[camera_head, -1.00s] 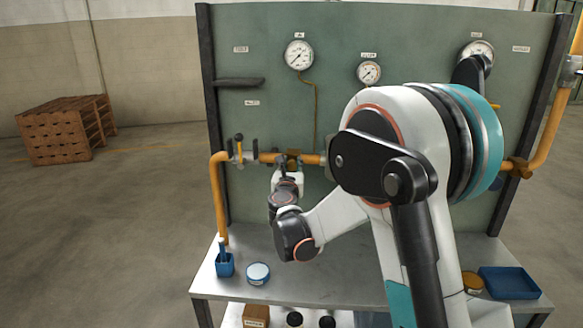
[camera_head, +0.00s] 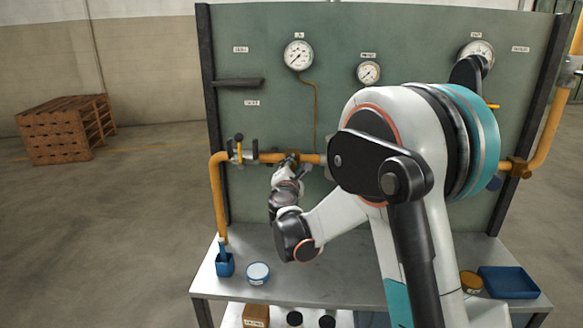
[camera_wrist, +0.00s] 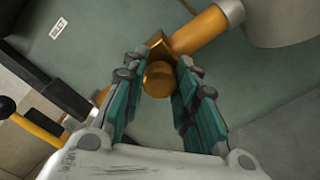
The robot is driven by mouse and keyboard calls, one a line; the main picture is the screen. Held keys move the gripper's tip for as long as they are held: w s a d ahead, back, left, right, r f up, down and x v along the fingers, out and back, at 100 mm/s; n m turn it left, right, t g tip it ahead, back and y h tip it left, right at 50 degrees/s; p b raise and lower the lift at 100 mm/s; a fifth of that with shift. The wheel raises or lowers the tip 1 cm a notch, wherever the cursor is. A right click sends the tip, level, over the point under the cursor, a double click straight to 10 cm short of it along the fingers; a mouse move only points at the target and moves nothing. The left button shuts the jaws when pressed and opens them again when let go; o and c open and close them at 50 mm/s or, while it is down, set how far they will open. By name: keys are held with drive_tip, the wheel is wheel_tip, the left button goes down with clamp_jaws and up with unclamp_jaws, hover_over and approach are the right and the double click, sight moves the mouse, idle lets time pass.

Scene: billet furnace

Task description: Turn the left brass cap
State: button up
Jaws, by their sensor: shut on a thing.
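The left brass cap (camera_wrist: 159,79) shows in the wrist view between the two teal-padded fingers of my gripper (camera_wrist: 158,84). The fingers are closed on its sides. It sits on a brass fitting in the orange pipe (camera_wrist: 200,30). In the head view the fitting (camera_head: 291,157) is partly hidden behind my gripper (camera_head: 288,168), which reaches up to the pipe from below and is tilted. The cap itself cannot be made out there.
A yellow-handled valve (camera_head: 239,148) stands on the pipe to the left. Gauges (camera_head: 298,55) hang on the green panel (camera_head: 330,90).

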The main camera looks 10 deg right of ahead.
drive_tip(key=m, duration=0.4)
drive_tip(key=shift+m, duration=0.3)
drive_tip(key=shift+f+m, duration=0.1)
drive_tip(key=shift+m, duration=2.4)
drive_tip(key=o, duration=1.1)
drive_tip(key=shift+s, duration=0.1)
drive_tip(key=v, duration=1.2)
